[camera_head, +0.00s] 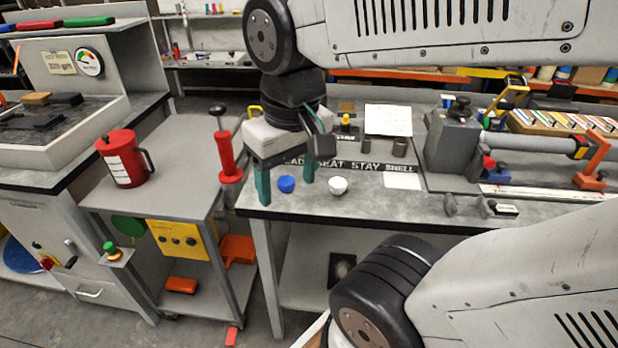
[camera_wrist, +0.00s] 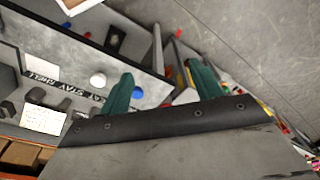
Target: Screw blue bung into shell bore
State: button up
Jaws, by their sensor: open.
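The blue bung (camera_head: 287,184) sits near the front left edge of the grey bench. It also shows in the wrist view (camera_wrist: 138,93), just right of the left finger. My gripper (camera_head: 286,192) has its two teal fingers apart, with nothing visibly held. In the head view the bung appears between the fingers; in the wrist view (camera_wrist: 163,73) they stand apart over the bench edge. Whether they are around the bung or above it, I cannot tell. A grey tube (camera_head: 525,147) runs right from a grey clamp block (camera_head: 452,137). I cannot make out the shell bore.
A white bung (camera_head: 338,186) stands right of the blue one. Behind them is a black lettered strip (camera_head: 350,165) ending in "SHELL". Dark cylinders (camera_head: 399,147) stand behind it. A red-handled tool (camera_head: 228,155) and red can (camera_head: 125,158) stand on the left table.

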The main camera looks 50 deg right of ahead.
jog(key=w+d+f+m+g, duration=0.1)
jog(key=w+d+f+m, duration=0.1)
jog(key=w+d+m, duration=0.3)
jog(key=w+d+f+m, duration=0.1)
jog(key=w+d+m, duration=0.15)
jog(key=w, duration=0.45)
jog(key=m+y, duration=0.1)
jog(key=m, duration=0.5)
send_near(286, 180)
jog(key=shift+w+f+g, duration=0.3)
jog(key=shift+w+f, duration=0.05)
jog(key=shift+f, duration=0.4)
jog(key=f, duration=0.7)
jog(key=shift+s+a, duration=0.25)
jog(key=shift+a, duration=0.15)
jog(key=c, duration=1.1)
